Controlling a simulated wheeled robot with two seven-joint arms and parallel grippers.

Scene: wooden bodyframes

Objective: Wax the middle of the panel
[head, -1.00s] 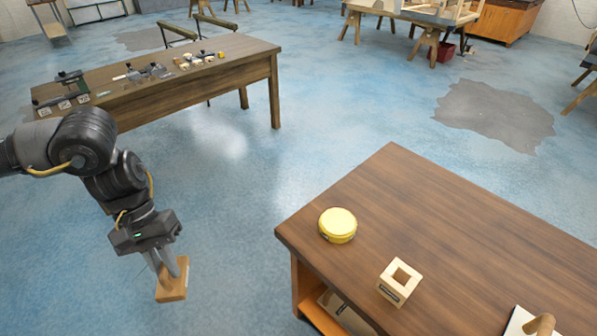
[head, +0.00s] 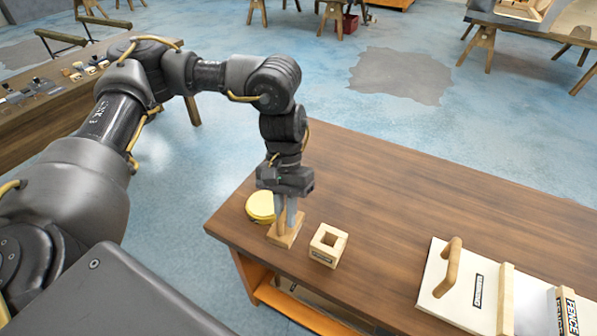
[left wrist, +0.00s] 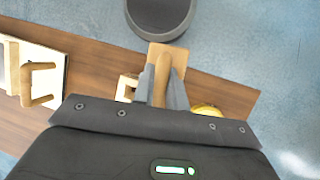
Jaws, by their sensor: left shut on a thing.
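My left gripper (head: 286,212) is shut on the handle of a small wooden block (head: 287,236). The block also shows in the left wrist view (left wrist: 168,52), with its handle between the two grey fingers (left wrist: 163,88). The block is over the left end of the brown table, between a yellow round tin (head: 260,207) and a hollow wooden cube (head: 328,245). I cannot tell whether the block touches the table. The tin is partly hidden behind the gripper. I cannot identify the panel with certainty. My right gripper is not in view.
A white board with a wooden handle (head: 451,268) lies at the right on the brown table (head: 400,190). A piece marked FENCE (head: 567,312) is beside it. The table's middle and back are clear. Another table (head: 30,130) with small tools stands at the left.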

